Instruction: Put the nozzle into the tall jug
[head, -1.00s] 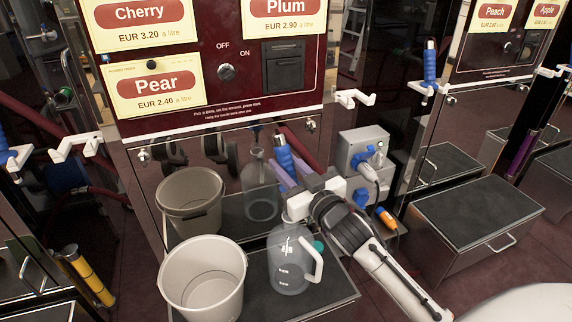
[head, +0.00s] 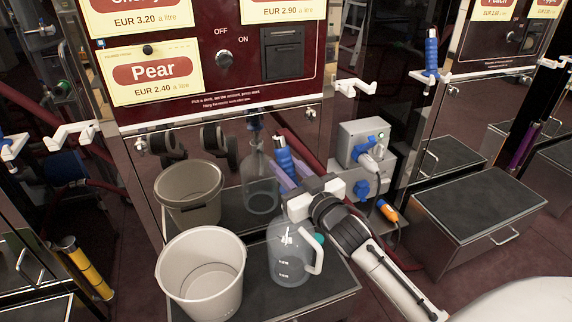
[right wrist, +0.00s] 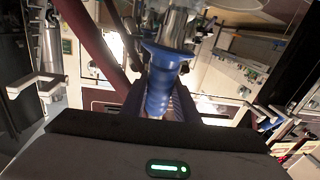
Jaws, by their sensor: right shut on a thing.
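The tall jug (head: 284,268) is clear, with white marks and a side handle, and stands upright on the dark-topped platform. Its mouth is partly hidden behind my right gripper. My right gripper (head: 288,178) is shut on the nozzle's blue grip (head: 284,160), above the jug. In the right wrist view the blue grip (right wrist: 163,85) sits between the fingers, with a blue collar and shiny metal (right wrist: 180,27) beyond it. In the head view the spout is hidden, so I cannot tell whether it enters the jug. My left gripper is not in view.
A whitish bucket (head: 203,282) stands left of the jug on the same platform (head: 262,303). The shiny panel behind mirrors both containers. A grey socket box (head: 364,142) with blue covers is to the right. White hook holders (head: 355,87) stick out below the price panel.

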